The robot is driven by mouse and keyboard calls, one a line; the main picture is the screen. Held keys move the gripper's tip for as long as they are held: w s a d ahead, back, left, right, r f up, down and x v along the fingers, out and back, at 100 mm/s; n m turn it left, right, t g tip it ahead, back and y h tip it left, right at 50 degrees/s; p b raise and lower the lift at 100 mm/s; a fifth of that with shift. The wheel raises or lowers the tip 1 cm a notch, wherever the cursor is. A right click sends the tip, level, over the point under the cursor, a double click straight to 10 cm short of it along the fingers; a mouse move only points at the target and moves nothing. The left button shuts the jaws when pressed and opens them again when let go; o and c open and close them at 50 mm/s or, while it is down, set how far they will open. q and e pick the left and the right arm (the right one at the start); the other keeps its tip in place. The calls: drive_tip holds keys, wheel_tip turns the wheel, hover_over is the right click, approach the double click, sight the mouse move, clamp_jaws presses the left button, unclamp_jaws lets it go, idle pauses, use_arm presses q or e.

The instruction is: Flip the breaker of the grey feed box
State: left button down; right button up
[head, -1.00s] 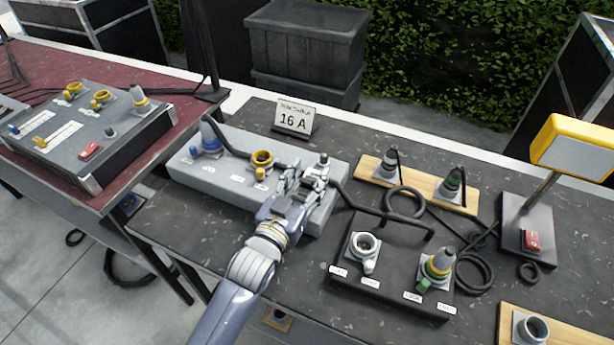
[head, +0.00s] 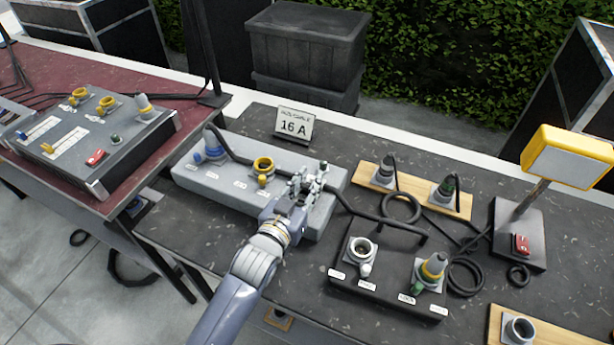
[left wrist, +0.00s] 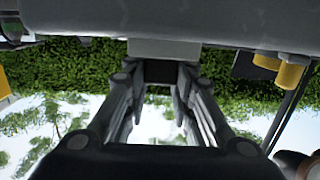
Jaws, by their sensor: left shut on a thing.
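The light grey box (head: 225,205) lies on the dark table, with a blue plug (head: 211,147) and a yellow socket (head: 263,166) on its top. My left gripper (head: 308,184) is over the right part of this box, its fingers shut on a small dark part (left wrist: 160,71) in front of a pale square plate (left wrist: 165,48), in the left wrist view. My fingers hide that part in the head view, so I cannot tell surely whether it is the breaker. A small dark knob (head: 322,167) shows just beyond the fingers. My right gripper is not in view.
A dark cable (head: 380,215) runs right from behind my fingers. A black box (head: 385,283) with a white socket and a yellow-green plug lies to the right. Another panel box (head: 90,145) with a red switch (head: 96,157) sits on the red table. A "16 A" sign (head: 294,125) stands behind.

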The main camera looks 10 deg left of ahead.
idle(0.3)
use_arm(q)
drive_tip(key=c, duration=1.3)
unclamp_jaws()
drive_tip(key=shift+w, duration=0.1)
drive_tip(key=v, duration=1.2)
drive_tip(key=shift+r, duration=0.15)
